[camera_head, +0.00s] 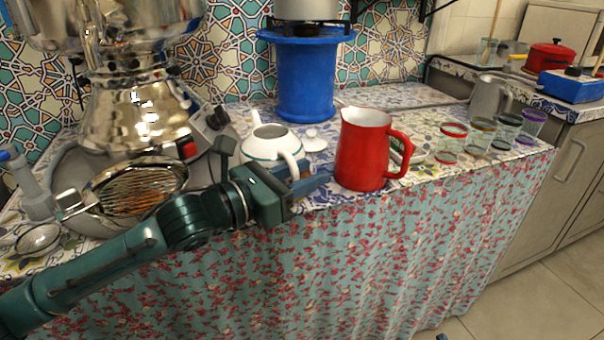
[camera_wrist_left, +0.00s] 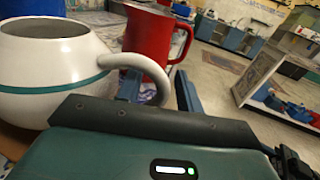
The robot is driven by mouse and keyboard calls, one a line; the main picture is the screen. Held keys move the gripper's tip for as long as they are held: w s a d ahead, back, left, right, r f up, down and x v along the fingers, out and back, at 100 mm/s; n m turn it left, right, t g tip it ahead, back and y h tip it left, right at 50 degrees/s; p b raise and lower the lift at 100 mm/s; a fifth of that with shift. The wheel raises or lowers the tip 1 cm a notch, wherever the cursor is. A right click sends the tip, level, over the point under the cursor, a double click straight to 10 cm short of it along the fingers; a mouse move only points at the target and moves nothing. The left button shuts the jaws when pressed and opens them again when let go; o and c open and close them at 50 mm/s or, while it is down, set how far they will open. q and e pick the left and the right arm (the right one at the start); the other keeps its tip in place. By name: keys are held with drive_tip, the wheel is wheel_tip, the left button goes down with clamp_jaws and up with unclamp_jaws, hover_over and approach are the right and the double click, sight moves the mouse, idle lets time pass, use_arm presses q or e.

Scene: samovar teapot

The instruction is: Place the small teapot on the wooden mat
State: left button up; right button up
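The small teapot (camera_head: 271,147) is white with a green band and stands upright on the counter, its top open. It also shows in the left wrist view (camera_wrist_left: 50,75). Its white lid (camera_head: 314,141) lies apart, just right of it. My left gripper (camera_head: 307,178) is at the teapot's handle side. In the left wrist view the fingers (camera_wrist_left: 158,90) look spread, with the curved handle between them and a gap to the right finger. I cannot make out the wooden mat; a brown patch (camera_wrist_left: 12,142) shows under the teapot.
A red jug (camera_head: 362,150) stands close right of my left gripper. A blue stand (camera_head: 304,80) is behind the teapot. Several glasses (camera_head: 451,143) stand at right along the counter edge.

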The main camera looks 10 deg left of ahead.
use_arm(q)
drive_tip(key=v, duration=1.2)
drive_tip(key=shift+b, duration=0.4)
drive_tip(key=shift+r, duration=0.1)
drive_tip(key=s+d+f+m+t+y, duration=0.1)
drive_tip(key=f+m, duration=0.4)
drive_tip(key=m, duration=0.7)
drive_tip(key=s+d+f+m+t+y, duration=0.1)
drive_tip(key=s+d+f+m, duration=0.3)
drive_tip(key=m, duration=0.7)
drive_tip(key=s+d+f+m+t+y, duration=0.1)
drive_tip(key=s+d+f+m, duration=0.2)
drive_tip(key=m, duration=0.9)
wheel_tip(320, 180, down, 3)
drive_tip(key=shift+s+d+f+m+y, duration=0.2)
drive_tip(key=shift+s+d+m+y, duration=0.1)
drive_tip(key=shift+d, duration=0.2)
